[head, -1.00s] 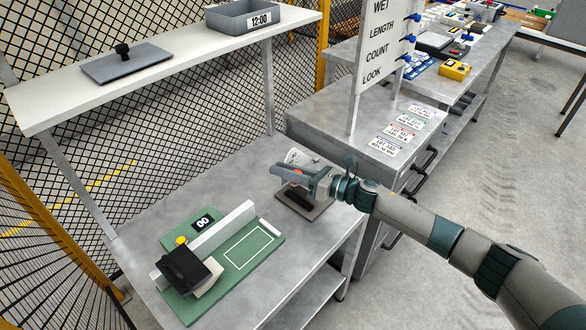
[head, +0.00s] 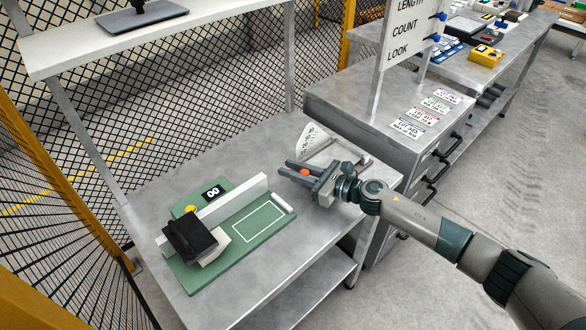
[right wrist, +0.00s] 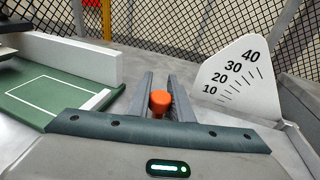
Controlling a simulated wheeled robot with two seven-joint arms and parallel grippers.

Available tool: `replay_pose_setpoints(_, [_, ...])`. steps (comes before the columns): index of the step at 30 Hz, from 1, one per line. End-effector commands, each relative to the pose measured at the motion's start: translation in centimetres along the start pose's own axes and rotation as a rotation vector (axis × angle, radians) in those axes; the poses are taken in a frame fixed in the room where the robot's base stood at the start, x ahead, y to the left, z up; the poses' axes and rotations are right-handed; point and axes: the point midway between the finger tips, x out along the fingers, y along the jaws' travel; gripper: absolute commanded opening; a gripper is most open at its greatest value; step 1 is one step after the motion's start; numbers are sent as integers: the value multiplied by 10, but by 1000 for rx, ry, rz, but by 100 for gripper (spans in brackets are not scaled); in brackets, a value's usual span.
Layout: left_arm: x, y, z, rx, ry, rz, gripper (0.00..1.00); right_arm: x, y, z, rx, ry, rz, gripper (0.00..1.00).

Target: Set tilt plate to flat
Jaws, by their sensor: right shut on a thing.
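The tilt scale is a white fan-shaped card (head: 312,139) behind my right gripper in the head view. The right wrist view shows the same card (right wrist: 234,78) marked 10 to 40, right of the fingers. My right gripper (head: 296,170) is shut on an orange knob (head: 304,172). In the right wrist view the knob (right wrist: 160,103) sits between the two fingers. The gripper hides most of the tilt plate and its base, so I cannot tell the plate's angle. My left gripper is not in view.
A green board (head: 265,222) with a white wall (head: 232,205) and a black-topped block (head: 190,236) lies left of my right gripper. A grey cabinet (head: 345,100) with a sign stands behind right. The bench front is clear.

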Motion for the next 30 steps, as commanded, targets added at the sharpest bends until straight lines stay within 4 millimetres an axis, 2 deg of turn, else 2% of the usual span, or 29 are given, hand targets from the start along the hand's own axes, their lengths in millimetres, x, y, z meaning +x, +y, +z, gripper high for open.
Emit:
replay_pose_setpoints(5, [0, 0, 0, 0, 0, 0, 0, -1, 2, -5, -3, 7, 2, 0])
replay_pose_setpoints(6, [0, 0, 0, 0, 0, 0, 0, -1, 2, -6, -3, 8, 2, 22])
replay_pose_setpoints(8, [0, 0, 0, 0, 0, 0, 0, -1, 2, -6, -3, 8, 2, 36])
replay_pose_setpoints(9, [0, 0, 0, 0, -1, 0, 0, -1, 2, -5, -3, 7, 2, 38])
replay_pose_setpoints(22, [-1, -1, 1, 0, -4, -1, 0, -6, 1, -3, -1, 4, 1, 38])
replay_pose_setpoints(26, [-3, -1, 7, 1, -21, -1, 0, -17, 0, -3, 0, 5, 0, 38])
replay_pose_setpoints(30, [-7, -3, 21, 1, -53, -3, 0, -36, 0, -3, -1, 6, -1, 38])
